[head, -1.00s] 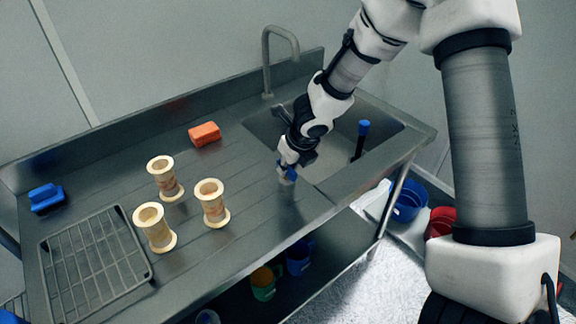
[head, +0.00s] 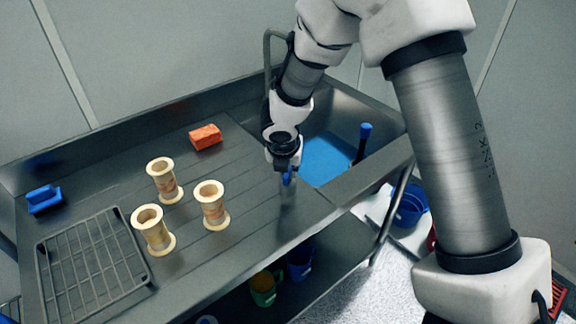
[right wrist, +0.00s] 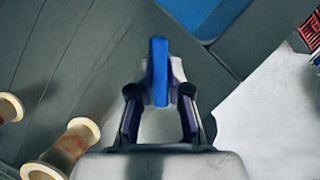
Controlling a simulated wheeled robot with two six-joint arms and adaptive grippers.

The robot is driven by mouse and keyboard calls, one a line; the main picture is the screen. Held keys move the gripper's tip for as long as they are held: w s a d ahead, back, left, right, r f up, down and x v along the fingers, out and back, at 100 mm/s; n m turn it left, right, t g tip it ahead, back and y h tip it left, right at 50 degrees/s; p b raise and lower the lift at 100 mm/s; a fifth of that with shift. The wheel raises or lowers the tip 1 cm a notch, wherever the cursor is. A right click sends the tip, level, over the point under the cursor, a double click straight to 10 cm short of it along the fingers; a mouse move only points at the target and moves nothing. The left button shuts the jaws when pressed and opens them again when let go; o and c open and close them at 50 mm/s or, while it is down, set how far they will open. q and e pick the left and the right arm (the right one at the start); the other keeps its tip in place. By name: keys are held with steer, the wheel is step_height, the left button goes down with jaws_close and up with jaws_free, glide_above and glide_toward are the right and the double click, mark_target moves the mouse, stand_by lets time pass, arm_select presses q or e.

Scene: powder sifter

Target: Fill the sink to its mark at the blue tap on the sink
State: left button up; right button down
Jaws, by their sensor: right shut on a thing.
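The steel sink (head: 345,112) is set into the right end of the counter. Flat blue water (head: 328,157) shows in its basin, partly hidden by my right arm; its corner also shows in the right wrist view (right wrist: 205,15). I cannot make out a fill mark. The blue tap handle (right wrist: 159,72) stands at the counter's front, left of the basin. My right gripper (head: 287,172) is shut on the handle, which sits between its fingers in the right wrist view. The grey gooseneck spout (head: 268,62) is partly hidden behind my arm. My left gripper is not in view.
A dark blue-topped post (head: 362,143) stands in the sink. Three cream spools (head: 162,180), an orange block (head: 205,137), a blue block (head: 44,200) and a wire rack (head: 92,265) are on the counter. Tubs (head: 410,207) stand on the floor at right.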

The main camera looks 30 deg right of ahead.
steer(key=m+p, duration=0.1)
steer(key=m, duration=0.1)
steer(key=m+g+p, duration=0.1)
steer(key=m, duration=0.1)
steer(key=shift+w+r+g+h+p, duration=0.1)
steer(key=shift+r+g+h+p, duration=0.05)
steer(key=shift+g+h+p, duration=0.2)
steer(key=shift+m+g+h+p, duration=0.25)
steer(key=shift+m+p, duration=0.5)
steer(key=shift+m, duration=0.55)
